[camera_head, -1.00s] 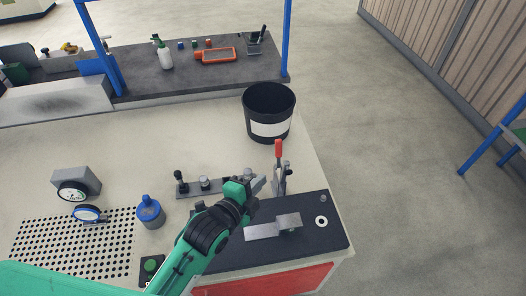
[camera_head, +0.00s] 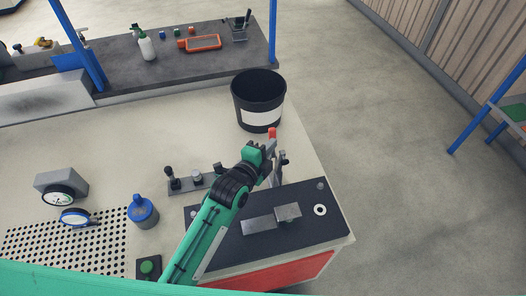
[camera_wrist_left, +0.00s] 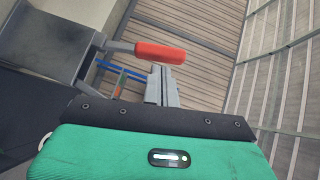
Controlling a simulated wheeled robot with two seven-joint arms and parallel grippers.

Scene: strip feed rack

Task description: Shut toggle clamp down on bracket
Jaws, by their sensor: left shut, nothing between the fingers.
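The toggle clamp stands at the far edge of a dark plate (camera_head: 235,241), its red-tipped handle (camera_head: 272,133) upright. The red grip also shows large in the left wrist view (camera_wrist_left: 160,53), just beyond the fingertips. A grey metal bracket (camera_head: 258,226) lies flat on the plate, nearer than the clamp. My left gripper (camera_head: 269,160) is shut and empty, close beside the handle, and partly hides the clamp. In the left wrist view its fingers (camera_wrist_left: 162,86) are together; contact with the handle cannot be told. My right gripper is not in view.
A black bin (camera_head: 258,100) stands behind the clamp. A strip with knobs (camera_head: 196,179) lies left of the gripper. A blue-topped container (camera_head: 143,209), a gauge (camera_head: 60,191) and a perforated panel (camera_head: 70,245) are farther left. The table's right edge is near the clamp.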

